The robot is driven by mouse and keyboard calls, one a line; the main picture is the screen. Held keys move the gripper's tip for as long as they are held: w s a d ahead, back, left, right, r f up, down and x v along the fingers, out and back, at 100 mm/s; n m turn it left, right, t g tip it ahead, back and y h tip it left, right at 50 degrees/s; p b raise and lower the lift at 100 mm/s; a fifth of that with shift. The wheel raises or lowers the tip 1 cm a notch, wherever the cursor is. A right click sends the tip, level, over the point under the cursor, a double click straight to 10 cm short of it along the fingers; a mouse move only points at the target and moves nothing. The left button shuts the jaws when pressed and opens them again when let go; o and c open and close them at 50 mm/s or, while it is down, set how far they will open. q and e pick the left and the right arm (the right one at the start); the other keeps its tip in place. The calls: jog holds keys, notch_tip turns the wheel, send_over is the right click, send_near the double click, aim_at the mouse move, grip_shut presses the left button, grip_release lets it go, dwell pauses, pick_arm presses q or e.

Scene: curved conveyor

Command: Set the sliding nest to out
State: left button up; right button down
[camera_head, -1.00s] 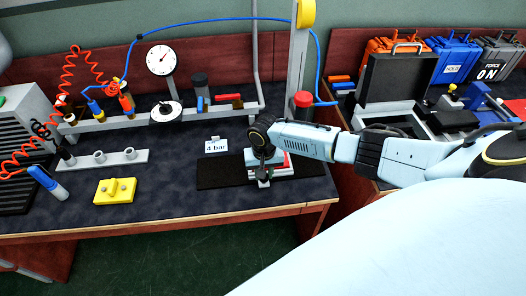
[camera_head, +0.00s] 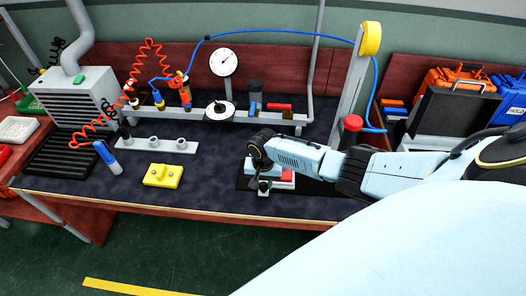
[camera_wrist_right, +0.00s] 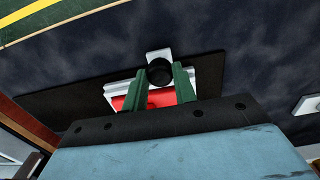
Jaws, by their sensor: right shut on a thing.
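The sliding nest (camera_head: 285,185) is a small pale block with a red part (camera_head: 287,175), on a black base plate (camera_head: 315,188) near the bench's front edge. In the right wrist view, its round black knob (camera_wrist_right: 160,71) sits in front of the red part (camera_wrist_right: 165,98). My right gripper (camera_wrist_right: 159,82) has its two green fingers closed on the sides of this knob. In the head view, my right gripper (camera_head: 264,180) reaches down over the nest and hides part of it. My left gripper is in neither view.
A red-topped post (camera_head: 352,124) stands behind my right arm. A yellow block (camera_head: 163,176) and a grey holed rail (camera_head: 155,146) lie to the left. A dial gauge (camera_head: 223,62) stands at the back. The bench between the yellow block and the nest is clear.

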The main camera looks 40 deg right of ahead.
jog(key=shift+w+a+r, duration=0.1)
jog(key=shift+w+a, duration=0.05)
jog(key=shift+a, duration=0.05)
jog(key=c, duration=1.1)
grip_release()
jog(key=shift+w, duration=0.1)
jog(key=shift+d+r, duration=0.1)
jog(key=shift+r+p, duration=1.45)
jog(key=shift+r, duration=5.1)
